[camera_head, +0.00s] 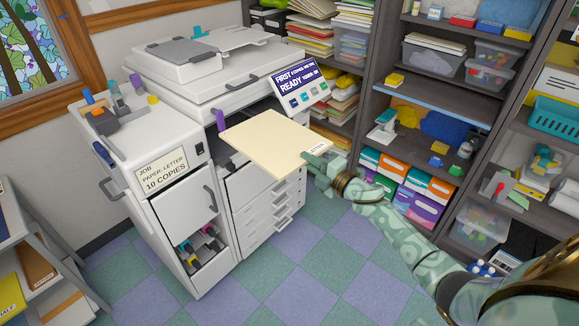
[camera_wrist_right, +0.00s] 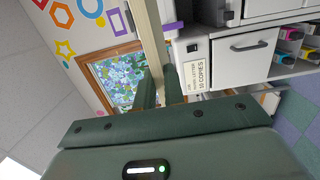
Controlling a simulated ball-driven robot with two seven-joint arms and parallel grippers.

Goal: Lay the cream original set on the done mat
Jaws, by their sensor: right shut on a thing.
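The cream original set (camera_head: 262,141) is a flat, pale stack with a small "LETTER" label at its near right corner. My right gripper (camera_head: 318,157) is shut on that corner and holds the set out level in front of the copier. In the right wrist view the set (camera_wrist_right: 148,38) shows edge-on as a pale strip running up from the gripper (camera_wrist_right: 150,95). I cannot make out the done mat in either view. My left gripper does not show.
The copier (camera_head: 215,60) stands behind the set, its panel reading "READY". A white cabinet (camera_head: 172,205) with a "10 COPIES" sign adjoins it. Loaded shelves (camera_head: 440,90) fill the right. A grey rack (camera_head: 45,250) stands at lower left. The checkered floor (camera_head: 300,265) between is clear.

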